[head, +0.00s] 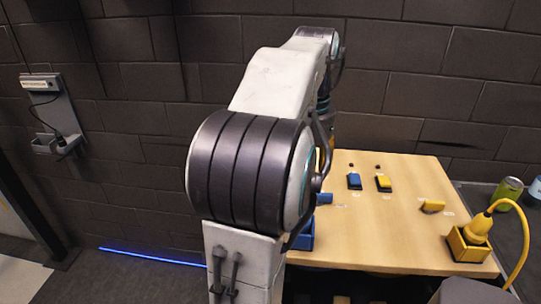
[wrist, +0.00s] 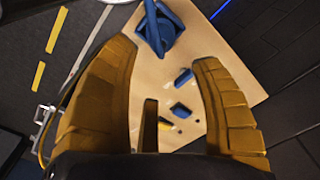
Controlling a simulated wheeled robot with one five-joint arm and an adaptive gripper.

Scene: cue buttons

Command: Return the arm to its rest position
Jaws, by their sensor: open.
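My arm rises through the middle of the head view and bends at its top near the wall. My gripper is hidden behind the arm there. In the wrist view my gripper (wrist: 164,56) is open, its two yellow-brown fingers wide apart with nothing held between them. Beyond the fingers lies the wooden table (head: 390,225), seen from above at a slant. A blue button box (head: 354,181) and a yellow button box (head: 383,183) stand on its far part. The blue box also shows between the fingers in the wrist view (wrist: 180,110).
A yellow block (head: 432,206) and a yellow holder (head: 470,245) with a corded plug are at the table's right. A blue block (head: 324,198) and a blue holder (head: 305,236) are partly hidden by my arm. A green can (head: 508,190) stands right. A brick wall is behind.

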